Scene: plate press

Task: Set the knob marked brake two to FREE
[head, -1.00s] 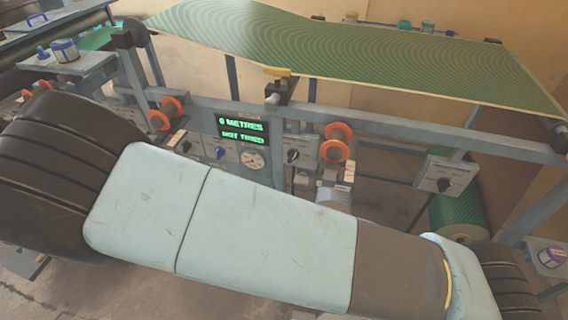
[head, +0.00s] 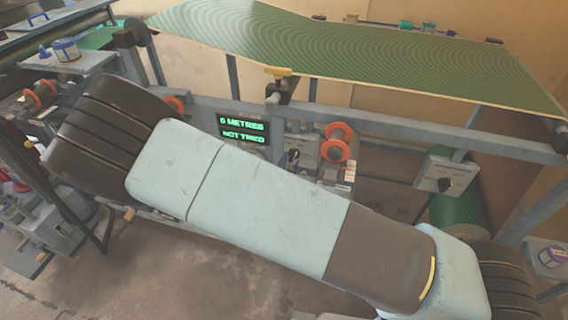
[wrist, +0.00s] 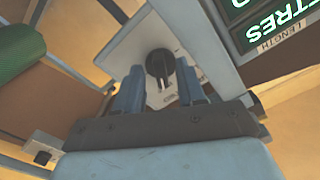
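In the wrist view my gripper (wrist: 160,78) is open, with one blue finger on each side of a black rotary knob (wrist: 159,66) on a pale box. I see a gap on both sides; I cannot tell how near the fingertips are in depth. This box is beside the length display (wrist: 268,25). In the head view a dark knob (head: 293,157) on a grey box stands just right of the same display (head: 243,130), and it appears to be the same knob. Its lettering is too small to read, so I cannot confirm brake two or its setting. My gripper is hidden in the head view.
Another knob box (head: 446,178) hangs further right, near a green roll (head: 460,215). Orange-flanged spools (head: 340,142) sit beside the nearer box. A grey rail (head: 400,127) and a green patterned sheet (head: 350,55) run above. My arm covers the lower middle.

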